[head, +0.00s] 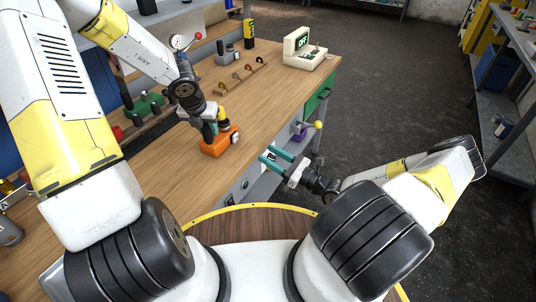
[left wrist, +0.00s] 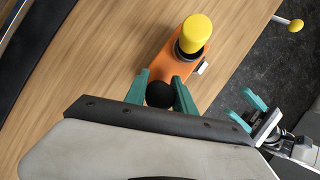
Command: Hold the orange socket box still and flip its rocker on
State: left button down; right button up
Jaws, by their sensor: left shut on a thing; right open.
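The orange socket box (head: 216,146) sits on the wooden bench near its front edge; it also shows in the left wrist view (left wrist: 172,62). A yellow-capped plug (left wrist: 195,33) stands in its top. A small white piece, apparently the rocker (left wrist: 203,68), is on its side facing the bench edge. My left gripper (head: 211,131) is shut at the box's near end, its teal fingers around a black round knob (left wrist: 159,94). The exact contact is partly hidden. My right gripper (head: 267,155) is open and empty, beyond the bench edge, apart from the box; it also shows in the left wrist view (left wrist: 240,103).
A yellow ball knob (head: 319,125) sticks out beside the bench near my right gripper. Bench surface right of the box is clear.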

pick_arm(q)
jog(key=c, duration=1)
grip_release()
jog(key=shift+o, duration=0.2)
